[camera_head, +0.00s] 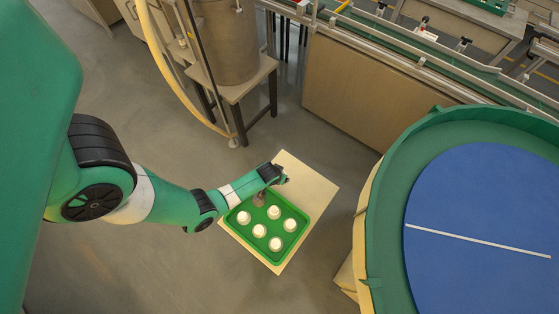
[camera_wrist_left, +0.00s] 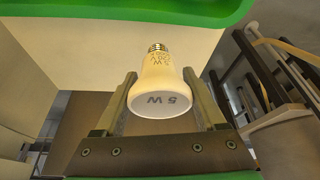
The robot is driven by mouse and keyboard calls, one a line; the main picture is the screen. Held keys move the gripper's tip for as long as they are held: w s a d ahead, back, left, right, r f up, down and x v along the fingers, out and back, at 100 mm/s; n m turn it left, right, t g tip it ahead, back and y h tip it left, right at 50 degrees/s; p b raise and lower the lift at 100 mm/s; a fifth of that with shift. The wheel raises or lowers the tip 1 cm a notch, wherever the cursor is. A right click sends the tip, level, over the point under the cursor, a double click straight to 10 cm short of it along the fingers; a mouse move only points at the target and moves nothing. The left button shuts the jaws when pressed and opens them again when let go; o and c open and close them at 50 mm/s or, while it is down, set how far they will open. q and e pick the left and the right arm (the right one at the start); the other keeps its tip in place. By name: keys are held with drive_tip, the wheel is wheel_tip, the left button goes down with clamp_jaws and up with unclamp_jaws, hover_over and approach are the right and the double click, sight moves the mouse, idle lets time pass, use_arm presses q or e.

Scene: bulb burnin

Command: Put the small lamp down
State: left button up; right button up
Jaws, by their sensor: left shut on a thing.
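My left gripper (camera_head: 260,199) is above the far left edge of the green tray (camera_head: 246,246). In the left wrist view my left gripper (camera_wrist_left: 160,80) is shut on a small white lamp (camera_wrist_left: 162,85) marked 5 W. The lamp's metal cap points away from the wrist and its flat marked face is towards the camera. I cannot make out the held lamp clearly in the head view. Several white lamps (camera_head: 275,243) stand in the tray, with their round tops showing. The tray's green rim (camera_wrist_left: 120,12) also shows in the left wrist view. My right gripper is not in view.
The tray rests on a pale stand (camera_head: 292,173) with bare board around it. A large round table (camera_head: 470,215) with a blue top and green rim is at the right. A small table with a metal drum (camera_head: 228,45) and a conveyor (camera_head: 400,48) are behind.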

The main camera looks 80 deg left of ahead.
use_arm(q)
drive_tip(key=shift+f+b, duration=0.55)
drive_tip(key=shift+f, duration=0.95)
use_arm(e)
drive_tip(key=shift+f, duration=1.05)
use_arm(q)
drive_tip(key=shift+f, duration=0.2)
drive_tip(key=o, duration=1.3)
drive_tip(key=shift+o, duration=0.2)
drive_tip(key=shift+r, duration=0.25)
drive_tip(key=p+v, duration=0.9)
drive_tip(key=v, duration=0.3)
drive_tip(key=shift+p, duration=0.4)
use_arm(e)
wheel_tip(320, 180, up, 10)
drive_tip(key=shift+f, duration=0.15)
use_arm(q)
drive_tip(key=shift+w+f, duration=0.1)
